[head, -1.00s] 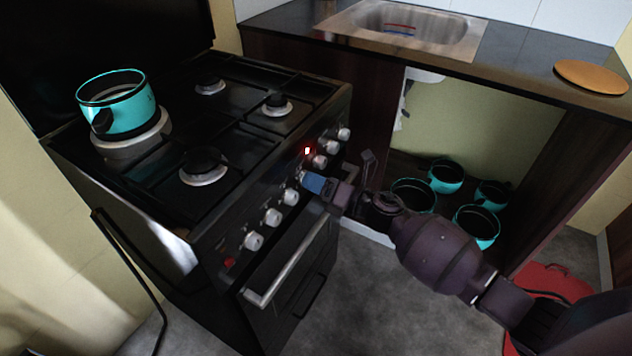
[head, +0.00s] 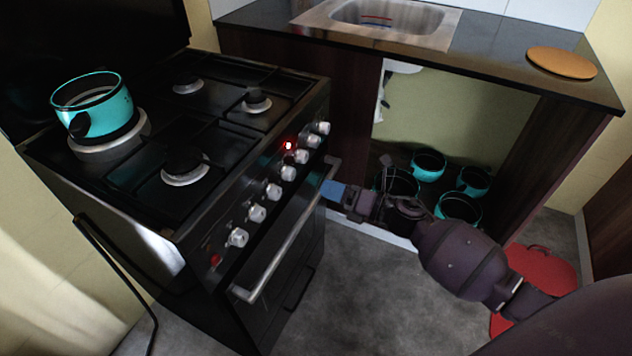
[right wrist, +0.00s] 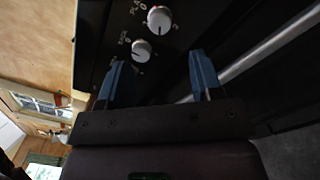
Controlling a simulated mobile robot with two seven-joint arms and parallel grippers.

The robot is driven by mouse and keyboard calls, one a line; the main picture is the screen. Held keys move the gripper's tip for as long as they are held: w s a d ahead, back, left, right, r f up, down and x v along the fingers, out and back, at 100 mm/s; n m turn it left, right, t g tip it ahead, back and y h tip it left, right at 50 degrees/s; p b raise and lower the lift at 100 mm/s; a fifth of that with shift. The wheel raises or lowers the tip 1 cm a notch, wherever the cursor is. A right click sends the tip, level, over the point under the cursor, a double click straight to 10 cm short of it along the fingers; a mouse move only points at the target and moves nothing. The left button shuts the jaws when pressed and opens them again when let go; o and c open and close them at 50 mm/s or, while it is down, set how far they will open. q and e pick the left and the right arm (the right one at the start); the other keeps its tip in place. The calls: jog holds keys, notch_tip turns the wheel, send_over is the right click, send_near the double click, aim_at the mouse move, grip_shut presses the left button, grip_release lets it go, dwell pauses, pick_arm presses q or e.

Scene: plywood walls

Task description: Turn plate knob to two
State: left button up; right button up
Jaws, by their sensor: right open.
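A row of white knobs (head: 273,191) runs along the front panel of the black stove (head: 225,150). A red light (head: 289,146) glows above the row. My right gripper (head: 335,192) is by the far end of the oven handle, apart from the knobs. In the right wrist view its two blue fingers (right wrist: 161,78) are spread with nothing between them. Two knobs show beyond the fingers there, a nearer one (right wrist: 142,50) and a farther one (right wrist: 159,19). My left gripper is out of view.
A turquoise pot (head: 95,105) stands on a stove burner. The oven handle (head: 285,240) sticks out below the knobs. Several turquoise pots (head: 428,165) are in the open space under the sink counter (head: 480,62). A red object (head: 540,262) is on the floor behind my arm.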

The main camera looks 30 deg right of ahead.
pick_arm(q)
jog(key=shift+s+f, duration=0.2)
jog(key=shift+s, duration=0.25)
pick_arm(e)
jog(key=shift+v, duration=1.05)
pick_arm(q)
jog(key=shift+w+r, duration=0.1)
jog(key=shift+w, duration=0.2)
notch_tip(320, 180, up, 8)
jog(key=p, duration=0.9)
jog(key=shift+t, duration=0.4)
pick_arm(e)
jog(key=s+f+m+g+h, duration=0.3)
jog(key=s+m+h, duration=0.8)
jog(key=s+m, duration=1.8)
jog(key=m, duration=0.4)
jog(key=shift+f+h, duration=0.15)
jog(key=shift+h, duration=0.15)
